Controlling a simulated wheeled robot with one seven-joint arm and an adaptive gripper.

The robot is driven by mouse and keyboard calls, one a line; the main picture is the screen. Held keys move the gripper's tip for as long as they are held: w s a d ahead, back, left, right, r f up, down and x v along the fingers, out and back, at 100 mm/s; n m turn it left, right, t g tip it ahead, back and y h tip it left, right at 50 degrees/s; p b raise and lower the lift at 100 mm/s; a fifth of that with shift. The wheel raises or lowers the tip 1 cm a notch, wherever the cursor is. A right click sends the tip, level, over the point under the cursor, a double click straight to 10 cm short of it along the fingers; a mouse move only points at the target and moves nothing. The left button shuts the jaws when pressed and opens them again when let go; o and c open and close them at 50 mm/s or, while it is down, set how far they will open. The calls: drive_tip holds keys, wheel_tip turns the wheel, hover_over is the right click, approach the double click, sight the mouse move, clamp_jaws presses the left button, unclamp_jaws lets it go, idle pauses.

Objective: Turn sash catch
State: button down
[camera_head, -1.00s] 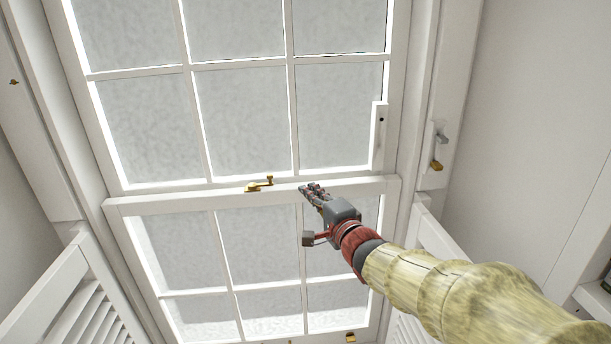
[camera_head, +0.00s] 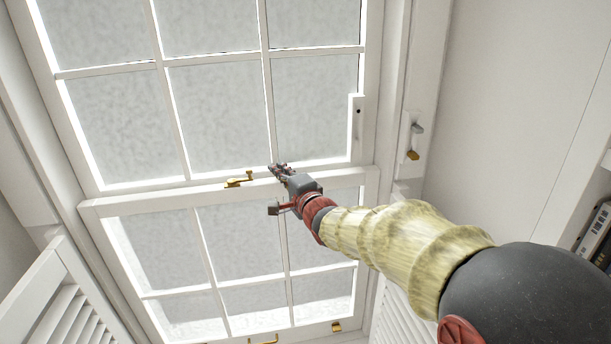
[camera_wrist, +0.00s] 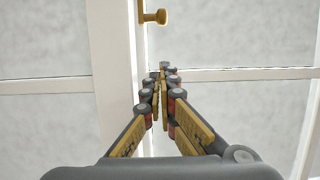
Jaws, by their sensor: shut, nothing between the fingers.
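The brass sash catch (camera_head: 239,180) sits on the meeting rail (camera_head: 130,204) of the white window, with a knob at its right end. In the wrist view the catch (camera_wrist: 152,16) shows at the top, its knob ahead of the fingers and a little to their left. My gripper (camera_head: 277,168) is shut and empty, at the meeting rail to the right of the catch. A gap separates the fingertips from the knob. In the wrist view my gripper (camera_wrist: 163,68) points toward the rail, and its fingers lie together.
A white block (camera_head: 356,130) is on the upper sash's right side. A fitting with a brass end (camera_head: 412,155) is on the right frame. Louvred shutters (camera_head: 70,300) stand below left and right. Books (camera_head: 596,232) sit at the far right.

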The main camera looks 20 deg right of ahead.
sight(265, 183)
drive_tip(key=shift+w, duration=0.75)
drive_tip(key=shift+w+a, duration=0.25)
drive_tip(key=shift+a, duration=0.05)
drive_tip(key=s+a, duration=0.1)
drive_tip(key=a, duration=0.1)
drive_tip(key=shift+s+a+r, duration=0.1)
drive_tip(key=shift+s+a, duration=0.25)
drive_tip(key=shift+s, duration=0.05)
drive_tip(key=shift+w+a, duration=0.1)
drive_tip(key=shift+a, duration=0.2)
